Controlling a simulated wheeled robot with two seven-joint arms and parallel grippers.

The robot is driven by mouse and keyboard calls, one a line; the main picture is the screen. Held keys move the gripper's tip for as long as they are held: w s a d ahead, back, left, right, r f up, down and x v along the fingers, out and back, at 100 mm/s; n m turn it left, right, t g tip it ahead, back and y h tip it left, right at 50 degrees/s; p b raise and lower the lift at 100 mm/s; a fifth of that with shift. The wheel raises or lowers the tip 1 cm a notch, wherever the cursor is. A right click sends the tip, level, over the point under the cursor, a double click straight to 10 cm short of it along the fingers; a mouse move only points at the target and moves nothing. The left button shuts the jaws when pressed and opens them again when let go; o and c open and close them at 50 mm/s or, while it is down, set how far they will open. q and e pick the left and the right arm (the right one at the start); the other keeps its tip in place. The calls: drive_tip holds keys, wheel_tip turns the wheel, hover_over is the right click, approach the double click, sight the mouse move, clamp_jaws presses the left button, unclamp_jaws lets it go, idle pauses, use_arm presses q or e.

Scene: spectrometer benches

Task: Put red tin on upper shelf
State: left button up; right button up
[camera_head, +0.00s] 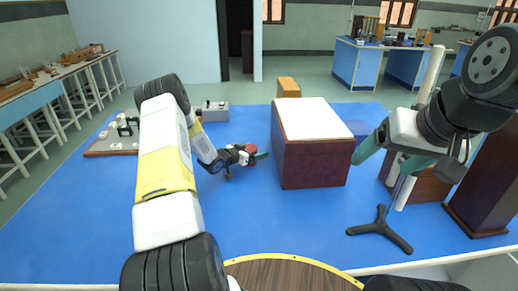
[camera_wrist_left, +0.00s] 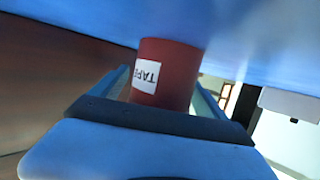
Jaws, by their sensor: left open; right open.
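The red tin (camera_wrist_left: 178,72) stands out in the left wrist view, with a white label reading "TAPE" upside down. It lies between the fingers of my open left gripper; I cannot tell whether they touch it. In the head view, my left gripper (camera_head: 256,155) is low over the blue table, left of a brown box, and a small part of the red tin (camera_head: 251,148) shows at its fingers. My right gripper (camera_head: 388,148) is open and empty, raised at the right near a grey stand. I cannot make out for sure which surface is the upper shelf.
The brown box with a white top (camera_head: 311,155) stands close right of my left gripper. A grey device (camera_head: 215,112) and a tray of white pieces (camera_head: 100,150) are at the left. A tripod stand (camera_head: 381,231) and brown wooden pieces (camera_head: 480,190) are at the right.

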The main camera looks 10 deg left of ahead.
use_arm(q)
drive_tip(key=c, duration=1.4)
drive_tip(key=shift+c, duration=0.9)
drive_tip(key=shift+r, duration=0.15)
